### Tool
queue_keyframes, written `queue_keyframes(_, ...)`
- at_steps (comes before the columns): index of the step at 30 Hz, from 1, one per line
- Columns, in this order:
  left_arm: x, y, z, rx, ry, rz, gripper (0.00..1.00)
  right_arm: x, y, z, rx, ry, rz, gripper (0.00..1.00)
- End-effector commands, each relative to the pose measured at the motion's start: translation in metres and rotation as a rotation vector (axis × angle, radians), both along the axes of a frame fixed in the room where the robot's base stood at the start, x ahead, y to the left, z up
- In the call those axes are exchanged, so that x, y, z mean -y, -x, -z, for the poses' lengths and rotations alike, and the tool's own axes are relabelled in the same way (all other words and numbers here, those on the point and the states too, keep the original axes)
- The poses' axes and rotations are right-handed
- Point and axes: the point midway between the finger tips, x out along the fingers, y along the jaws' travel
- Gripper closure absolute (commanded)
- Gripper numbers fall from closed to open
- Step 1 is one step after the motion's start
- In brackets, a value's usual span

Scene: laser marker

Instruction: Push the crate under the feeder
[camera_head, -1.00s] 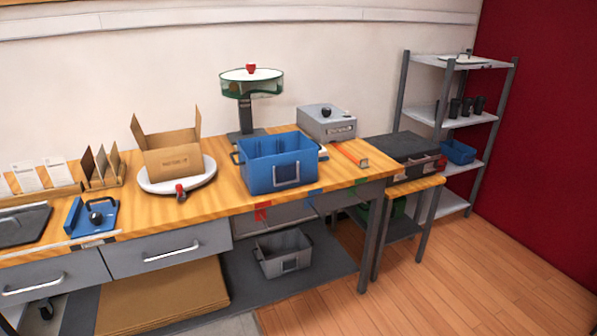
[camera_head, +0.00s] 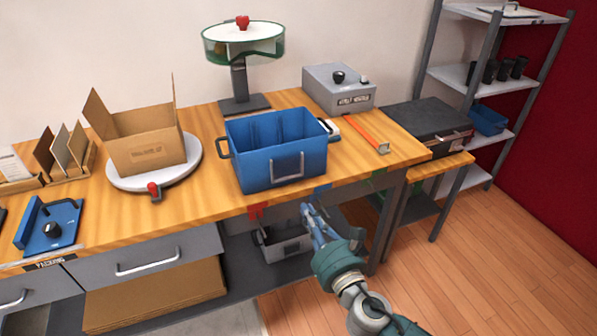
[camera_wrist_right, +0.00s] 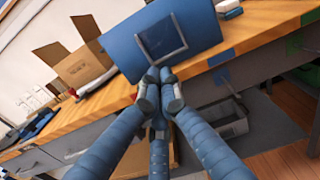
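The blue crate (camera_head: 275,150) stands upright on the wooden bench, near its front edge, with a handle on its front and at each end. The feeder (camera_head: 243,45), a green-rimmed bowl with a white top and red knob on a grey stand, is behind the crate; the crate is in front of the stand, not beneath the bowl. My right gripper (camera_head: 308,212) is in front of and below the bench edge, apart from the crate. In the right wrist view its fingertips (camera_wrist_right: 159,76) are together and empty, with the crate's front (camera_wrist_right: 165,38) beyond them. My left gripper is not in view.
A cardboard box (camera_head: 148,148) on a white turntable (camera_head: 190,166) stands left of the crate. A grey machine (camera_head: 338,92) and an orange bar (camera_head: 368,132) are to its right. A grey bin (camera_head: 283,245) is on the lower shelf. The bench strip before the crate is narrow.

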Motion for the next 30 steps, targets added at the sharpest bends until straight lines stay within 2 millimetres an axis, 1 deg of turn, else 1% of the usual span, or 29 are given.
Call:
queue_keyframes(5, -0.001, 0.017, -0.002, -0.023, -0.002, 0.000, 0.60, -0.009, -0.029, -0.001, 0.000, -0.003, 0.003, 1.00)
queue_keyframes(6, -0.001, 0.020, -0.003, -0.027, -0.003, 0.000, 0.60, -0.012, -0.037, -0.002, 0.001, -0.004, 0.002, 1.00)
queue_keyframes(9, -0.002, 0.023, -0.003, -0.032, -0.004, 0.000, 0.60, -0.018, -0.059, -0.001, -0.001, -0.005, 0.003, 1.00)
queue_keyframes(14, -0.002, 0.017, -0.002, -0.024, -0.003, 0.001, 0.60, -0.029, -0.090, 0.000, -0.003, -0.005, 0.002, 1.00)
queue_keyframes(18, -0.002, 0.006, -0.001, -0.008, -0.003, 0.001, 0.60, -0.036, -0.111, 0.001, -0.004, -0.007, 0.001, 1.00)
queue_keyframes(21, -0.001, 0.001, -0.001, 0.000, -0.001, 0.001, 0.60, -0.038, -0.120, 0.002, -0.004, -0.006, 0.003, 1.00)
queue_keyframes(24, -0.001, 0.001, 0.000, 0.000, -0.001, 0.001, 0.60, -0.040, -0.126, 0.001, -0.004, -0.006, 0.002, 1.00)
queue_keyframes(30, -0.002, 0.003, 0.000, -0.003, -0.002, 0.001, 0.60, -0.041, -0.128, 0.001, -0.005, -0.006, 0.001, 1.00)
